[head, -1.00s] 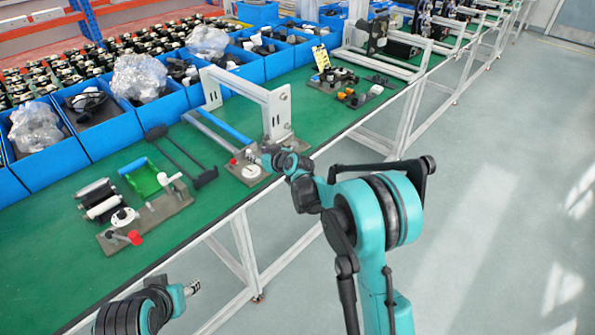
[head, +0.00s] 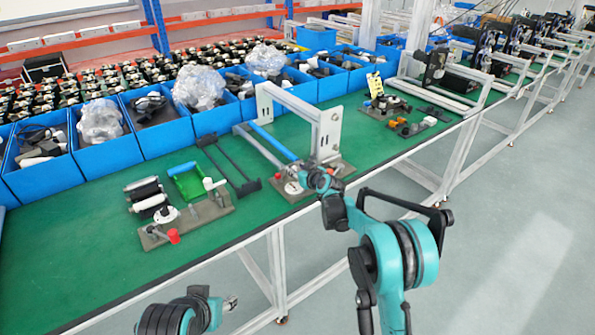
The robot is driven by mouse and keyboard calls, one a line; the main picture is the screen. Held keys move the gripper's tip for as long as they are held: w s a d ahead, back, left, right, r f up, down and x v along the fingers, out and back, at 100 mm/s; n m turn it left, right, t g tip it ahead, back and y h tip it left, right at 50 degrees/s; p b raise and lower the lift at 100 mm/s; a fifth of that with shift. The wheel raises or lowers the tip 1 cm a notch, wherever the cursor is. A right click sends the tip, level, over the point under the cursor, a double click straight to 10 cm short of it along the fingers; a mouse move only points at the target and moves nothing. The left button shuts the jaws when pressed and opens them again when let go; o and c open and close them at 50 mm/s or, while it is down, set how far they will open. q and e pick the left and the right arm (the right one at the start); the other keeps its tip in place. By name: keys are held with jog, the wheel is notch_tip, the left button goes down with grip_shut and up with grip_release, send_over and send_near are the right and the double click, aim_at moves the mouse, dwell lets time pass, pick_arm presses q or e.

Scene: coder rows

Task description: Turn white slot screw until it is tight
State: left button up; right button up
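A grey fixture plate (head: 335,173) lies near the table's front edge, at the foot of a white metal frame. On it is a small round white part (head: 293,188), which may be the white slot screw; its slot is too small to make out. My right gripper (head: 308,178) is just right of this white part, over the plate. I cannot tell whether it touches anything, and its fingers are too small and partly hidden to read. My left gripper (head: 231,303) is low in the picture, in front of the table and away from the fixtures. Its finger opening is unclear.
A second fixture (head: 215,209) with a white disc (head: 167,214), a red knob (head: 173,236) and a green tray (head: 187,183) lies to the left. Blue bins (head: 108,153) line the back. The white frame (head: 330,130) stands close behind my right gripper. Green table at left front is clear.

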grip_shut()
jog(key=shift+a+h, duration=0.1)
jog(key=shift+h, duration=0.2)
jog(key=shift+s+a+f+m+t+h+p, duration=0.1)
jog(key=shift+a+m+t+h+p, duration=0.1)
jog(key=shift+m+h, duration=0.45)
jog(key=shift+s+a+m+t+h+p, duration=0.1)
jog(key=shift+m+t+h+p, duration=0.05)
jog(key=shift+m+h, duration=0.45)
jog(key=shift+a+f+m+t+h+p, duration=0.1)
jog(key=shift+m+t+h+p, duration=0.1)
jog(key=shift+m+h, duration=0.4)
jog(key=shift+r+m+h, duration=0.1)
jog(key=shift+m+h, duration=0.35)
jog(key=shift+h, duration=0.1)
jog(key=shift+r, duration=0.1)
grip_release()
jog(key=shift+d+y, duration=0.1)
jog(key=shift+y, duration=0.2)
